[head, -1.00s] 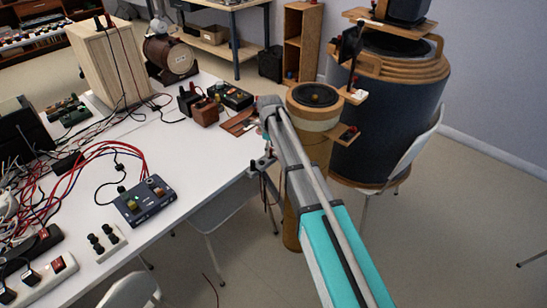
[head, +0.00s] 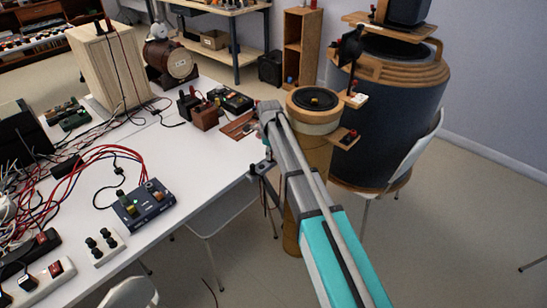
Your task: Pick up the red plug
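Several small red things show, and I cannot tell which is the red plug. One small red piece (head: 353,133) is on a little wooden shelf at the side of the tan round column with a speaker on top (head: 313,99). Other red bits show on the small boxes (head: 204,115) at the table's far right corner. My arm reaches from the lower right to that corner. A dark, claw-like end that looks like my gripper (head: 265,185) hangs at the table's right edge, left of the column. Its fingers are too small to judge, and no held object is discernible.
The white table (head: 190,145) carries a blue-grey control box (head: 144,204), tangled cables, a white socket strip (head: 103,246) and a wooden box (head: 110,68). A large dark drum-shaped speaker (head: 385,130) and a white chair (head: 408,160) stand right. Open floor lies right.

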